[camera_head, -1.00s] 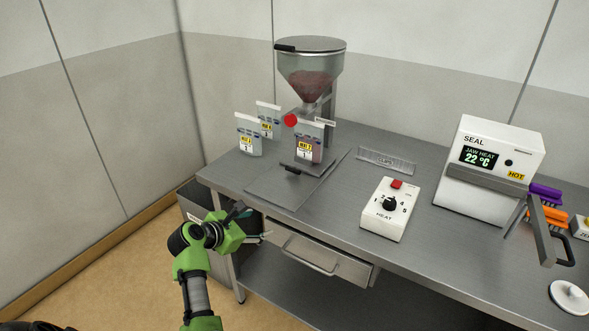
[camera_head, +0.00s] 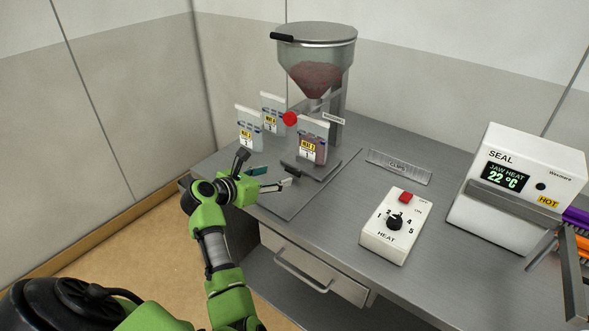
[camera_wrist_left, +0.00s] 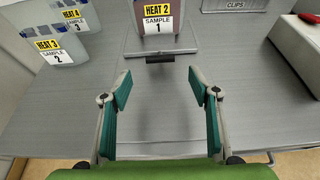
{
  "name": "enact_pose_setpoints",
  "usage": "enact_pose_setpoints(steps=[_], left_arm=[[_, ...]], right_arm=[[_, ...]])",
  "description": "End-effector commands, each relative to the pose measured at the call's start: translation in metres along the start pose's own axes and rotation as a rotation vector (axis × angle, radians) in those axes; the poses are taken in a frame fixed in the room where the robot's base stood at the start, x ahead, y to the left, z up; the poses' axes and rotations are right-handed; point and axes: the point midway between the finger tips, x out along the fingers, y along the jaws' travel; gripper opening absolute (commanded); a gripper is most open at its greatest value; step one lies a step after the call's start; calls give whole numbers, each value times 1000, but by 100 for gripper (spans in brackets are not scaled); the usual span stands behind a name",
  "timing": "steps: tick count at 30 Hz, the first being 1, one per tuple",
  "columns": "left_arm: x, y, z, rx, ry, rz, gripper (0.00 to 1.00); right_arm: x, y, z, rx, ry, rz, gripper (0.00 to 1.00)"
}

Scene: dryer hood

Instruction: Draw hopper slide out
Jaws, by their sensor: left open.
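The hopper (camera_head: 315,72), a clear funnel with brown-red contents and a dark lid handle, stands at the back of the steel bench. A red knob (camera_head: 289,118) sits near its outlet. Below the outlet, a flat grey plate (camera_head: 318,168) with a small black front handle (camera_head: 291,172) carries a bag labelled HEAT 2, SAMPLE 1 (camera_head: 313,140). I cannot tell which part is the slide. My left gripper (camera_head: 266,170) is open and empty over the bench, in front of the plate. In the left wrist view the black handle (camera_wrist_left: 160,59) is ahead, between the green-padded fingers and apart from them.
Two bags, HEAT 3 (camera_head: 249,128) and HEAT 4 (camera_head: 272,112), stand left of the hopper. To the right are a CLIPS strip (camera_head: 398,166), a HEAT dial box (camera_head: 394,226) and a sealer (camera_head: 515,190) marked HOT. A drawer (camera_head: 310,268) is under the bench edge.

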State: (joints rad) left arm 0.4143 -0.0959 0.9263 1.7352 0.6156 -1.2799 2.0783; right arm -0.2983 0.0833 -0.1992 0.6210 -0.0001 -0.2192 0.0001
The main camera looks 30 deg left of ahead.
Motion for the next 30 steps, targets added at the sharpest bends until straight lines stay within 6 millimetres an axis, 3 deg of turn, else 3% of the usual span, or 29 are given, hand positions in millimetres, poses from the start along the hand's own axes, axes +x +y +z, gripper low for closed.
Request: enact_pose_setpoints(steps=[3, 6, 15, 21, 30], left_arm=[[25, 0, 1, 0, 1, -2, 56], [44, 0, 1, 0, 0, -2, 56], [89, 0, 0, 0, 0, 0, 56], [102, 0, 0, 3, 1, 1, 56], [104, 0, 0, 3, 0, 1, 56]], right_arm=[[-3, -3, 15, 0, -22, -3, 0], [-4, -4, 18, 0, -27, -5, 0], [-3, -4, -5, 2, 6, -5, 0], [-3, -5, -7, 2, 9, -6, 0], [-3, -6, 0, 2, -1, -7, 0]])
